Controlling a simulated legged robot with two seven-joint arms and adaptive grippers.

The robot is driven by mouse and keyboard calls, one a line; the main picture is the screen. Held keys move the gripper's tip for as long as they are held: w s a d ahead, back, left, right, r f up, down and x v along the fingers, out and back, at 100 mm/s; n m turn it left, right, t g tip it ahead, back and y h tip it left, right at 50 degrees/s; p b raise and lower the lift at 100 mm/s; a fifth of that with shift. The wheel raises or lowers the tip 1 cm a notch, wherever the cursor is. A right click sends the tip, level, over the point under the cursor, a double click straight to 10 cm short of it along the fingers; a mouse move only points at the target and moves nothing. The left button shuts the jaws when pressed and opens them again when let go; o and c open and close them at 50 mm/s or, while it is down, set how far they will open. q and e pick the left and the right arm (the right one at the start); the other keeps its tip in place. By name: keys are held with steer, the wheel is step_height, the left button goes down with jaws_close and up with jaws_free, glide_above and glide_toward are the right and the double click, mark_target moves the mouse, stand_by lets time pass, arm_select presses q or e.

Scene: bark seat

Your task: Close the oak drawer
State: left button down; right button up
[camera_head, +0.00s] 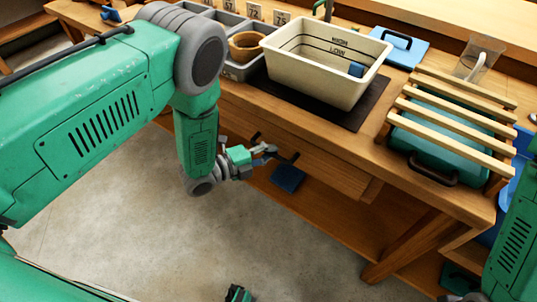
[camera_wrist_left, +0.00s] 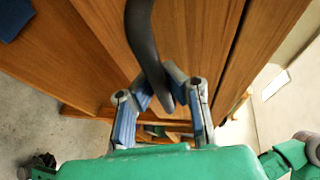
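The oak drawer (camera_head: 325,165) is under the front of the wooden workbench in the head view. Its front face appears to stand out a little from the bench; how far, I cannot tell. Its dark bar handle (camera_head: 287,159) is partly covered by my left gripper (camera_head: 268,151). In the left wrist view, the curved black handle (camera_wrist_left: 146,40) runs down between the two fingers of my left gripper (camera_wrist_left: 163,82). The fingertips are close to the handle on both sides, but whether they press on it is unclear.
The bench top (camera_head: 400,150) carries a cream bin (camera_head: 315,85) on a dark mat, grey trays with a brown pot (camera_head: 245,45), and a slatted wooden rack (camera_head: 450,110). A blue item (camera_head: 287,179) lies below the drawer. Bare concrete floor (camera_head: 110,220) is in front.

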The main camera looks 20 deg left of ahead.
arm_select(q)
steer(key=c, duration=1.6)
jaws_free()
steer(key=shift+w+a, duration=0.1)
steer(key=shift+a, duration=0.2)
steer(key=v, duration=1.2)
